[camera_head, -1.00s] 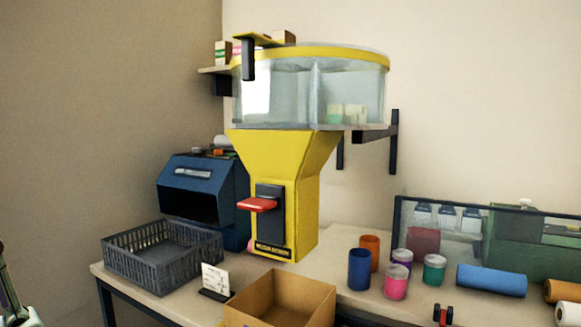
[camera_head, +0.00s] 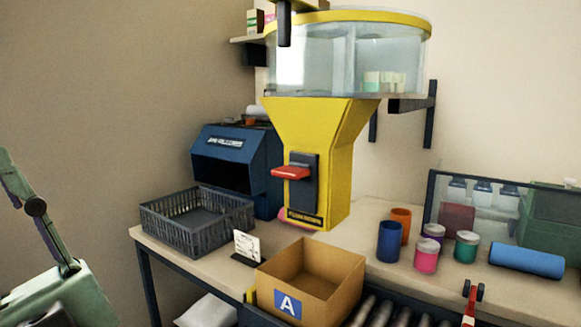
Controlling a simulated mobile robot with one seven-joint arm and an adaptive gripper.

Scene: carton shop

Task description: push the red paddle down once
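The red paddle (camera_head: 290,173) sticks out from a dark plate (camera_head: 304,190) on the front of the yellow dispenser (camera_head: 335,150). It sits at about the middle of the plate's height. The dispenser's clear drum (camera_head: 340,60) above holds a few pale green and white items. An open cardboard box (camera_head: 345,283) marked A stands below and in front of the dispenser. My gripper is not in view. The green arm parts at the left edge look like mine.
A grey crate (camera_head: 170,222) and a small white card (camera_head: 247,246) stand on the table left of the box. A blue machine (camera_head: 220,160) is behind the crate. Several jars and cups (camera_head: 425,255) and a blue roll (camera_head: 526,260) lie to the right. Rollers (camera_head: 378,312) run beside the box.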

